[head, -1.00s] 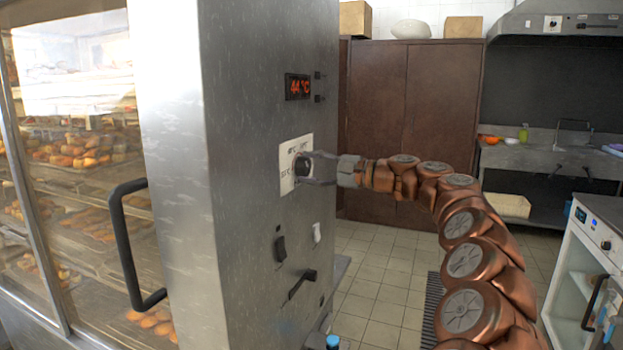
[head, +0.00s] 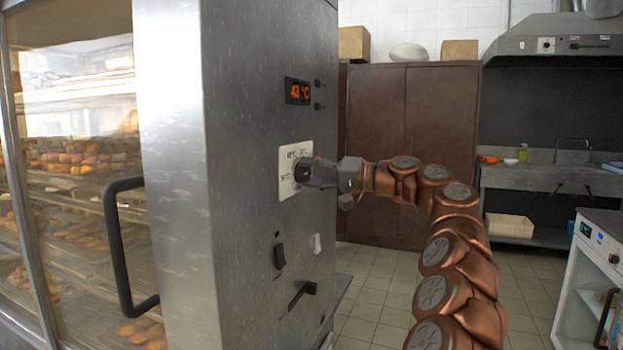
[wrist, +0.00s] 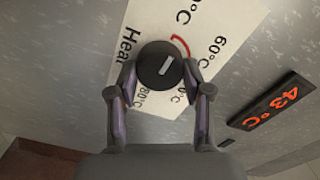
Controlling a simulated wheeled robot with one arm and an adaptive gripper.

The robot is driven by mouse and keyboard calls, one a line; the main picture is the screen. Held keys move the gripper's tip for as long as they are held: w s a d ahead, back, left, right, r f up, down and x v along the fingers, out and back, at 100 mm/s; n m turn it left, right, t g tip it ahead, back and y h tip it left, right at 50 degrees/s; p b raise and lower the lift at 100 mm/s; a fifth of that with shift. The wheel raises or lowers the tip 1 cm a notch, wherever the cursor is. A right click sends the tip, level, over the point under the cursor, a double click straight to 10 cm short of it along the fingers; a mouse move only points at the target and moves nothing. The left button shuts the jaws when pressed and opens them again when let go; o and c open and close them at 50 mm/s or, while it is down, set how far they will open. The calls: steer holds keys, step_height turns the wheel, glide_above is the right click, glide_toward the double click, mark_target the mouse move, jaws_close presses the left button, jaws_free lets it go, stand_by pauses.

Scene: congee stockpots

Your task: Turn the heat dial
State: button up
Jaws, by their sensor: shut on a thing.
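The heat dial (wrist: 160,66) is a round dark knob with a light pointer mark. It sits on a white label plate (head: 288,178) with temperature marks, on the steel side of a tall cabinet. In the head view my gripper (head: 306,171) reaches it from the right and hides most of the knob. In the wrist view my gripper (wrist: 160,85) has one finger on each side of the dial and is shut on it. The pointer slants toward the upper right there, near a red arc on the label. A red display (head: 298,91) above the plate reads 43 °C.
A black switch (head: 279,251), a small white switch (head: 316,243) and a black lever (head: 302,294) are below the dial. A black door handle (head: 125,245) sticks out at left. Open tiled floor (head: 375,285) lies to the right.

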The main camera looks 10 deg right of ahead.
steer(key=shift+n, duration=0.4)
steer(key=o, duration=1.2)
steer(key=shift+c, duration=0.2)
steer(key=v, duration=1.2)
steer(key=shift+a, duration=0.1)
